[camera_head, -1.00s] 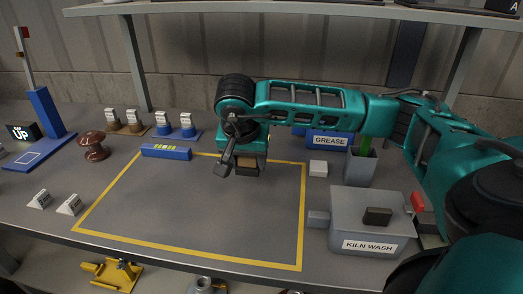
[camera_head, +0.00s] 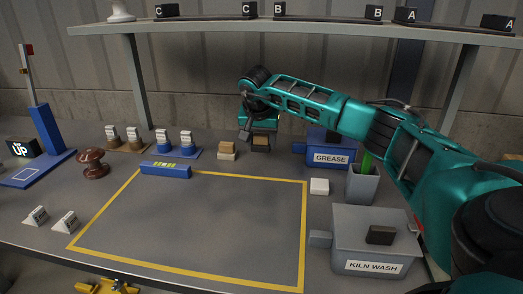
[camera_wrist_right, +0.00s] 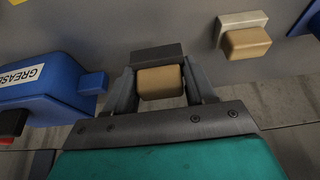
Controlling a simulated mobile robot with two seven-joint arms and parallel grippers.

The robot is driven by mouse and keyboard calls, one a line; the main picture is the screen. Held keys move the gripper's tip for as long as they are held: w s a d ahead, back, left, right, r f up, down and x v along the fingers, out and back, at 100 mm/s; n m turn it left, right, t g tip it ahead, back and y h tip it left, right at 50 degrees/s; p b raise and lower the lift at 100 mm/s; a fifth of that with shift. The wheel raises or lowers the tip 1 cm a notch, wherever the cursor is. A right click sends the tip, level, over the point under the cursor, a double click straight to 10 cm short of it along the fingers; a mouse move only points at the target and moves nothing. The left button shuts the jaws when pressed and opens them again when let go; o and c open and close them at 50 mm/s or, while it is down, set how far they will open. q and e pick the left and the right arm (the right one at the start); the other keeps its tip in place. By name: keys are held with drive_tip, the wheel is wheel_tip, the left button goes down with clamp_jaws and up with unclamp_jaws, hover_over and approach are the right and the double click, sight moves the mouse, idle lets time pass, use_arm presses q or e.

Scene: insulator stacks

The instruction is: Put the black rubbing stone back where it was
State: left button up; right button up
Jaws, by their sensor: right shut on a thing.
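The black rubbing stone (camera_wrist_right: 158,52) is a dark slab with a tan handle block on it. My right gripper (camera_wrist_right: 160,88) is shut on the tan handle, one finger on each side. In the head view the right gripper (camera_head: 260,132) is at the back of the bench, with the black stone (camera_head: 261,149) under it. I cannot tell whether the stone touches the bench. A second rubbing stone (camera_head: 227,151), pale with a tan handle, stands just left of it, apart; it also shows in the wrist view (camera_wrist_right: 246,40). My left gripper is not in view.
A blue GREASE box (camera_head: 331,151) stands right of the gripper. A grey cup (camera_head: 362,184), a white block (camera_head: 319,186) and a KILN WASH box (camera_head: 375,240) are nearer. A blue bar (camera_head: 171,171) lies by the yellow outline (camera_head: 304,235), whose inside is clear. A shelf (camera_head: 330,27) runs above.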

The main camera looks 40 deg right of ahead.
sight(261, 145)
drive_tip(key=shift+w+d, duration=0.25)
drive_tip(key=shift+f+b, duration=0.5)
drive_tip(key=shift+f, duration=1.2)
drive_tip(key=shift+f, duration=0.15)
drive_tip(key=o, duration=1)
drive_tip(key=shift+s, duration=0.1)
